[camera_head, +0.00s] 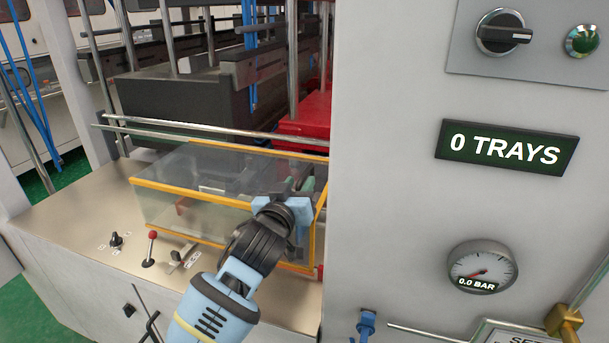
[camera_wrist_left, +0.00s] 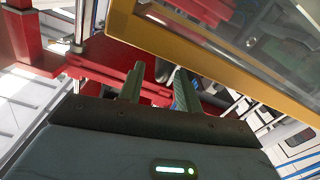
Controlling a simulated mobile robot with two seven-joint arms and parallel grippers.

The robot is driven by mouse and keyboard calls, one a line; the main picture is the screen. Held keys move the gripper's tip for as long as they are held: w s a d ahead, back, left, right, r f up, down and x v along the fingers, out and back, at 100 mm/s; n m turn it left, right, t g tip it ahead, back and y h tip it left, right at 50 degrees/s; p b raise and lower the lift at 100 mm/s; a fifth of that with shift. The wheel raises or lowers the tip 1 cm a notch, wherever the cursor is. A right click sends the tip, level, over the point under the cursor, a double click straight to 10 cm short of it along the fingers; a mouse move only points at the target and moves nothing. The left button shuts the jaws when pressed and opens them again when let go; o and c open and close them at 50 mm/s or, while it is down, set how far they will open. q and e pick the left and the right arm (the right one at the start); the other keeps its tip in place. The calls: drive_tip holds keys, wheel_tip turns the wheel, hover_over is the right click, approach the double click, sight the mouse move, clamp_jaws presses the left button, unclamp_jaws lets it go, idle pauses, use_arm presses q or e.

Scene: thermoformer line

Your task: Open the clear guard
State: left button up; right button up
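The clear guard (camera_head: 190,168) is a see-through box with an orange-yellow frame. It sits low over the steel table, and its panels look closed in the head view. My left gripper (camera_head: 305,184) is at the guard's right end, partly covering its front right corner. In the left wrist view, the two fingers (camera_wrist_left: 158,88) are apart with nothing seen between them. The guard's yellow frame (camera_wrist_left: 225,62) runs diagonally just to the right of the fingers, and I cannot tell whether they touch it. My right gripper is in neither view.
The steel table (camera_head: 75,212) has a red-knobbed lever (camera_head: 150,248) and a black knob (camera_head: 115,240) in front of the guard. A metal rail (camera_head: 210,128) runs behind it. The panel at right carries a "0 TRAYS" display (camera_head: 507,148) and a gauge (camera_head: 482,270) reading 0.0 bar.

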sight(311, 165)
use_arm(q)
drive_tip(key=shift+x, duration=2.3)
clamp_jaws()
